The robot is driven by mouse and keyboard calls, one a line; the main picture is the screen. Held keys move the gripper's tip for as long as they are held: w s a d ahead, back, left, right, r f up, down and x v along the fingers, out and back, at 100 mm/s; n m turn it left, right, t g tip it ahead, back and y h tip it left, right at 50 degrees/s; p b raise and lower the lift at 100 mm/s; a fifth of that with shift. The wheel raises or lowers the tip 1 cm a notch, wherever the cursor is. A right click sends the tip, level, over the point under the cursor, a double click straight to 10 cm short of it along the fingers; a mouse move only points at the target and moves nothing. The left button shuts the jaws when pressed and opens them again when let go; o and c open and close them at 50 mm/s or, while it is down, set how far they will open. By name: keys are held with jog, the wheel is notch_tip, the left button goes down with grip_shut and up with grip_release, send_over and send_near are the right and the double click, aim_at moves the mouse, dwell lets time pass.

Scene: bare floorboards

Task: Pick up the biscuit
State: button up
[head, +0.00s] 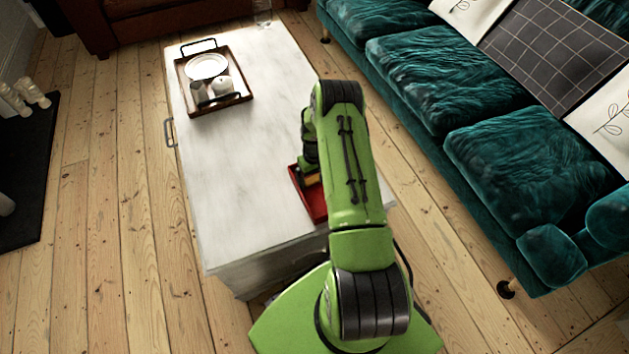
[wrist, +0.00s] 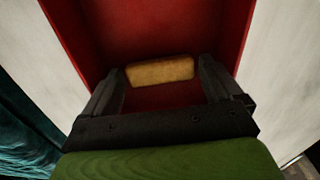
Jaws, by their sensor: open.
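The biscuit (wrist: 160,72) is a tan, rounded bar lying in a red tray (wrist: 150,28) in the wrist view. My gripper (wrist: 162,80) is open, with one finger at each end of the biscuit. The biscuit lies across the gap between the fingertips, and I cannot tell whether either finger touches it. In the head view the red tray (head: 316,206) sits on the near right part of the white table (head: 225,170). My arm hides much of the tray there, and the biscuit cannot be made out.
A wooden tray (head: 183,83) with a white plate (head: 206,66) and small containers stands at the table's far end. A glass (head: 262,12) stands at the far edge. A teal sofa (head: 440,90) is on the right. The table's middle is clear.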

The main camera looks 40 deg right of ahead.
jog(key=c, duration=0.8)
jog(key=shift+r, duration=0.15)
